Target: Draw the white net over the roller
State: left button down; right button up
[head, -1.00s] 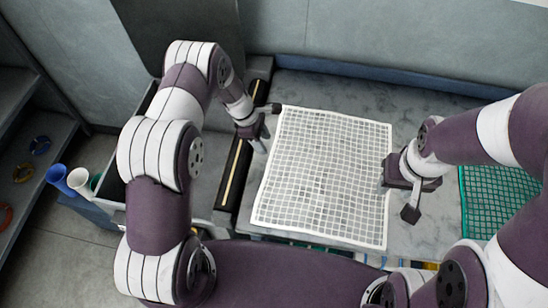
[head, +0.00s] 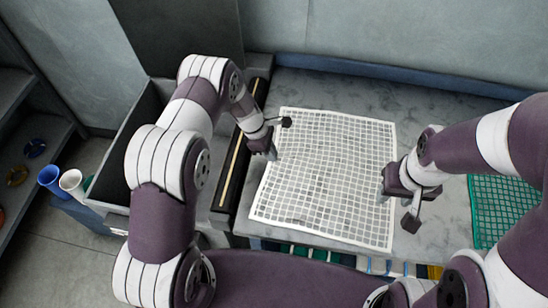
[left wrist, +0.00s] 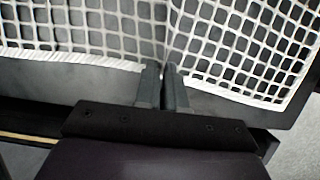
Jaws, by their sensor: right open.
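The white net (head: 325,180) lies nearly flat on the grey table. The dark roller (head: 232,172), with a yellow stripe along it, runs along the table's left edge, just left of the net. My left gripper (head: 271,155) is at the net's left edge. In the left wrist view its fingers (left wrist: 162,72) are close together on the net's white border (left wrist: 85,57), which creases into a fold between them. My right gripper (head: 383,190) is open beside the net's right edge; its fingertips are partly hidden.
A green net (head: 492,205) lies on the table to the right, partly behind my right arm. A wall closes off the back.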

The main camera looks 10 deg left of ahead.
pick_arm(q)
jog(key=shift+f, duration=0.15)
notch_tip(320, 180, up, 6)
jog(key=p, duration=0.4)
jog(key=shift+w+a+f, duration=0.15)
jog(key=a, duration=0.7)
jog(key=shift+a, duration=0.1)
jog(key=a+b, duration=0.3)
jog(key=a, duration=1.2)
notch_tip(320, 180, down, 9)
jog(key=b, duration=0.6)
jog(key=shift+d+b, duration=0.2)
jog(key=shift+b, duration=0.15)
